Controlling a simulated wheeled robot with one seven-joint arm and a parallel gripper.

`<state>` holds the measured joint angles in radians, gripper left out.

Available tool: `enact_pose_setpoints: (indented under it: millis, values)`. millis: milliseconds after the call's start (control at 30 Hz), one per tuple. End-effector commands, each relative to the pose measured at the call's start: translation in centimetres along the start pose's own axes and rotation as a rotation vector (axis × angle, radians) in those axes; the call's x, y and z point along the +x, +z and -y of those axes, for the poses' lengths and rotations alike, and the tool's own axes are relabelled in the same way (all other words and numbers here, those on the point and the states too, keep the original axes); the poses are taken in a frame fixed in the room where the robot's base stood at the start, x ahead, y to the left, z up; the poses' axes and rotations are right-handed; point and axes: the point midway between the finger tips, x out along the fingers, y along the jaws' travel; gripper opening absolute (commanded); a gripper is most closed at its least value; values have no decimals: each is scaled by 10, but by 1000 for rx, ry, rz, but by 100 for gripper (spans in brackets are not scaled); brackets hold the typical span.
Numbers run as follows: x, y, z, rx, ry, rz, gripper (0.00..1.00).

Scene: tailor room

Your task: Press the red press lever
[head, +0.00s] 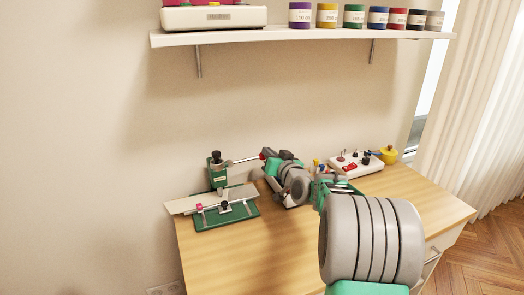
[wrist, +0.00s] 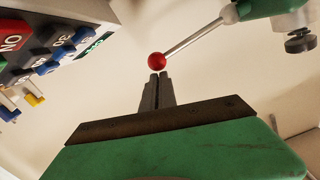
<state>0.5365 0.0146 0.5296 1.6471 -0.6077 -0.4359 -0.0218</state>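The green press (head: 217,172) stands at the back left of the wooden table in the head view. Its silver lever (head: 245,160) reaches out to the right and ends in a red ball (head: 263,156). In the wrist view the red ball (wrist: 157,61) is right at the tips of my gripper (wrist: 158,76), and the lever rod (wrist: 195,38) runs up to the right. My gripper's fingers are together, with nothing visible between them. Whether they touch the ball I cannot tell. In the head view my arm partly hides the fingers.
A white box with red-topped levers (head: 356,165) and a yellow pot (head: 389,154) stand at the table's back right. A green clamp fixture (head: 226,211) with a pale strip lies in front of the press. A shelf (head: 300,36) with several labelled spools hangs above. The table's front left (head: 230,262) is clear.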

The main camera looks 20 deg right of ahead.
Motion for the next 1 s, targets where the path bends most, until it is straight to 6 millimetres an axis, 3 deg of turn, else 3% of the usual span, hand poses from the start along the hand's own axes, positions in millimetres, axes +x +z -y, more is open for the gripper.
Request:
enact_pose_setpoints:
  millis: [367, 467, 633, 800, 1000]
  values:
    - [-1, 5, -1, 3, 4, 14, 0]
    - [-2, -6, 0, 1, 2, 11, 0]
    - [-8, -42, 3, -1, -6, 6, 0]
    - [-55, -37, 1, -1, -3, 4, 0]
    - [-94, -38, 1, -1, -5, 3, 0]
